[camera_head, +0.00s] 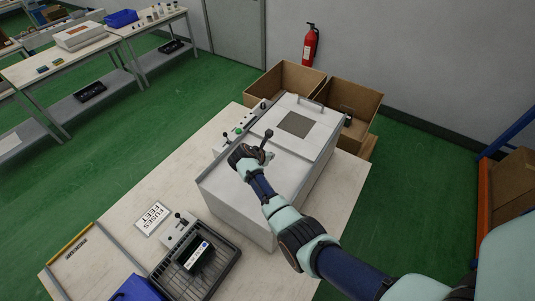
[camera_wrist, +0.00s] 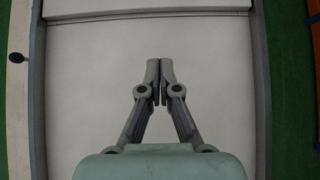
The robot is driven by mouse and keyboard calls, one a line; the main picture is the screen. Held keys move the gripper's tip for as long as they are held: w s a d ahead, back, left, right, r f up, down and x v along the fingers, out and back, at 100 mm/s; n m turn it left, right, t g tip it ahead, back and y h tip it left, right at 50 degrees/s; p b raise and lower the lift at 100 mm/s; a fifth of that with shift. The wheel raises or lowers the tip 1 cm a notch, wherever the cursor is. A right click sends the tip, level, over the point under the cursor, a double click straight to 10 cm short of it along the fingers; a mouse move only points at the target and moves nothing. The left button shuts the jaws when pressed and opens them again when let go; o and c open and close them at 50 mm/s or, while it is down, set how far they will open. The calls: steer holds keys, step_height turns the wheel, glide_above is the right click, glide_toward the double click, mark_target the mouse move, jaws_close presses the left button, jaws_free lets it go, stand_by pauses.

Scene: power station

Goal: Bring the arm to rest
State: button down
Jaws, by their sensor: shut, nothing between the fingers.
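My gripper (camera_head: 267,136) is over the light grey top of a large box-shaped cabinet (camera_head: 226,205) on the workbench. In the wrist view, its two fingers (camera_wrist: 160,68) are pressed together with nothing between them. Below them is the plain cabinet top (camera_wrist: 85,80), with a raised panel edge (camera_wrist: 150,14) across the upper part. I cannot tell the exact height of the fingertips above the surface. My arm reaches in from the lower right of the head view.
Open cardboard boxes (camera_head: 350,97) stand behind the cabinet. A fire extinguisher (camera_head: 310,45) hangs on the wall. A shelf (camera_head: 485,195) stands right.

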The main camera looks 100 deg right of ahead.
steer(key=shift+w+a+r, duration=0.3)
steer(key=shift+r, duration=0.1)
steer(key=w+a+r+m+t+h+p, duration=0.1)
steer(key=w+a+r+m+t, duration=0.2)
steer(key=w+a, duration=0.6)
steer(key=w+a+r+m+t+p, duration=0.1)
steer(key=w+a+r+t, duration=0.3)
steer(key=w, duration=0.8)
steer(key=w+a+r+m+t+h, duration=0.1)
steer(key=w+a+r+t, duration=0.2)
steer(key=w+a+r, duration=0.55)
steer(key=w+a+r+m+t+y+p, duration=0.1)
steer(key=w+a+r+t+y, duration=0.2)
steer(key=a, duration=0.6)
steer(key=w+a+r+m+t+p, duration=0.1)
steer(key=w+a+r+m+t, duration=0.1)
steer(key=w+a, duration=0.6)
steer(key=s+a+r+t+y, duration=0.1)
steer(key=s+a+r+y, duration=0.1)
steer(key=a, duration=0.5)
steer(key=s+a+r+m+t+y, duration=0.1)
steer(key=a+r, duration=0.2)
steer(key=a, duration=0.4)
steer(key=s+a+r+t+y, duration=0.2)
steer(key=a+r, duration=0.1)
steer(key=a, duration=0.4)
steer(key=shift+s+r+y, duration=0.3)
steer(key=shift+s+r, duration=0.05)
